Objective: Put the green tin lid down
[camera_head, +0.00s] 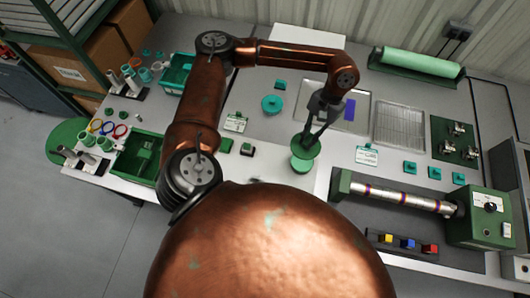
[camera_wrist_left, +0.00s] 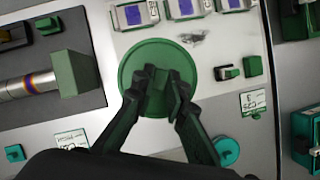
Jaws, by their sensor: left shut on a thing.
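The green tin lid (camera_head: 307,151) is a round green disc in the head view, over the pale worktop right of centre. It also shows in the wrist view as a wide disc (camera_wrist_left: 133,62). My left gripper (camera_head: 308,139) comes down on it from above, and its two fingers (camera_wrist_left: 158,88) are shut on the middle of the lid. A smaller green round piece (camera_head: 300,167) shows just below the lid in the head view; I cannot tell whether they touch. The fingers hide the lid's centre. My right gripper is not in view.
A teal round piece (camera_head: 272,105) lies behind the lid. A metal tray (camera_head: 378,90), a wire rack (camera_head: 400,125) and a roller machine (camera_head: 480,218) stand to the right. Devices with blue screens (camera_wrist_left: 135,14) sit near the lid. Green bins (camera_head: 138,158) stand left.

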